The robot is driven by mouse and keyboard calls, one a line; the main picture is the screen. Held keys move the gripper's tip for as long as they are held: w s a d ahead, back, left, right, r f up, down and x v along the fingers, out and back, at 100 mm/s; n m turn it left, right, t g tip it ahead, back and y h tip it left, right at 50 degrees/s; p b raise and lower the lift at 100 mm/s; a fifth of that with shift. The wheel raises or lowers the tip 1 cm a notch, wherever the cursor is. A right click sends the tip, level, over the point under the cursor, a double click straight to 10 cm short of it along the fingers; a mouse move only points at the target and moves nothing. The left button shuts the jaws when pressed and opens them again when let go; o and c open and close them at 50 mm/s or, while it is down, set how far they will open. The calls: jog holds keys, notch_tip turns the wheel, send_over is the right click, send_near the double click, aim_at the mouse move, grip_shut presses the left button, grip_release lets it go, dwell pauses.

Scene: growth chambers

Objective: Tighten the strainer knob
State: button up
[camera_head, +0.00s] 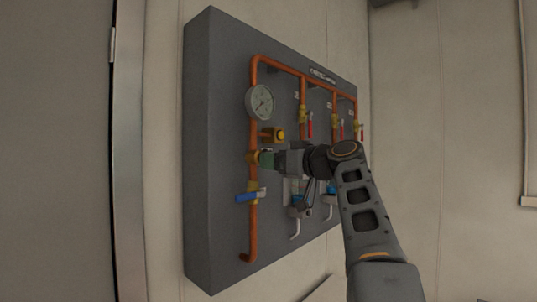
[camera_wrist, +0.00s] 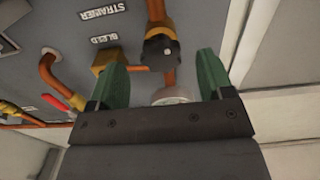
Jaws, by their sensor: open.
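A dark round knob (camera_wrist: 160,48) sits on a brass body on the copper pipe. The label STRAINER (camera_wrist: 103,12) is on the panel beside it, so I take it as the strainer knob. My gripper (camera_wrist: 162,66) is open with green fingers, one to each side of the knob in the picture; the knob shows ahead of the gap, near the tips. I see no contact. In the head view my gripper (camera_head: 266,159) is in front of the brass fitting (camera_head: 254,157) on the left pipe and hides much of it.
A yellow-brass bleed fitting (camera_wrist: 108,58) is close to the left finger. A pressure gauge (camera_head: 260,102) and a blue-handled valve (camera_head: 250,197) are on the same pipe. Several red-handled valves (camera_head: 310,124) hang farther right on the grey panel (camera_head: 222,80). Open floor space is not clearly visible.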

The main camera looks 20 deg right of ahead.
jog(key=shift+p+x, duration=0.5)
jog(key=shift+x, duration=1.25)
jog(key=c, duration=0.9)
